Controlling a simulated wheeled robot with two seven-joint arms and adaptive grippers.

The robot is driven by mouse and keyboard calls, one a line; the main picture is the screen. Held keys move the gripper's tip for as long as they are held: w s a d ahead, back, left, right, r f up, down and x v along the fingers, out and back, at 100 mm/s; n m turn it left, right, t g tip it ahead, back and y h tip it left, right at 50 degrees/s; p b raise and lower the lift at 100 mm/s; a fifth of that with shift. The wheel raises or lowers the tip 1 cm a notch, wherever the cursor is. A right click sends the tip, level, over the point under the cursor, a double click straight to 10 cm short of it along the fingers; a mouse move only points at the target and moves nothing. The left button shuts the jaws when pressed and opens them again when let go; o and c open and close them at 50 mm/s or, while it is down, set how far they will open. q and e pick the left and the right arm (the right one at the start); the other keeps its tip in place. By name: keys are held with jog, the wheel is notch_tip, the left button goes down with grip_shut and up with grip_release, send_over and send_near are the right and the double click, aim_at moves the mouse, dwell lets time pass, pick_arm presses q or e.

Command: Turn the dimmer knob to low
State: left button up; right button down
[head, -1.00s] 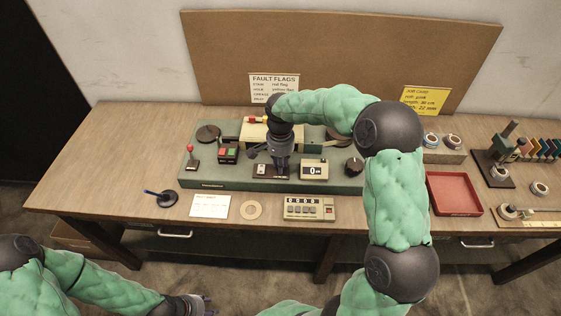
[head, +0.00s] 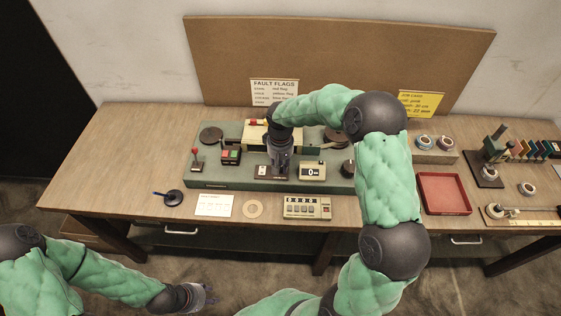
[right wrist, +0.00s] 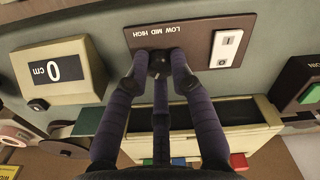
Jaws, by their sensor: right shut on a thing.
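The dimmer's dark panel (right wrist: 190,35) shows in the right wrist view with LOW MID HIGH printed upside down and a white rocker switch (right wrist: 226,48) beside it. The black dimmer knob (right wrist: 158,62) is between the fingertips of my right gripper (right wrist: 159,68), which is shut on it. Which mark the knob points to I cannot tell. In the head view my right gripper (head: 279,168) reaches down to the panel and hides the knob. My left gripper (head: 202,298) is low in front of the table, away from the panel; its fingers are too small to read.
A "0 cm" display (head: 312,171) stands right of the panel on the green machine base (head: 225,178). A red and green button box (head: 231,156) and a red-tipped lever (head: 196,158) are left. A counter box (head: 307,207) and a red tray (head: 443,193) lie nearby.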

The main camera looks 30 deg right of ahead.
aim_at(281, 168)
jog(key=n+p, duration=0.2)
jog(key=n, duration=0.4)
jog(key=shift+p, duration=0.35)
jog(key=shift+n, duration=0.3)
jog(key=c, duration=1.1)
grip_release()
jog(key=shift+o, duration=0.2)
jog(key=shift+r, duration=0.1)
notch_tip(281, 168, up, 12)
jog(key=shift+s+f, duration=0.1)
jog(key=shift+f, duration=0.1)
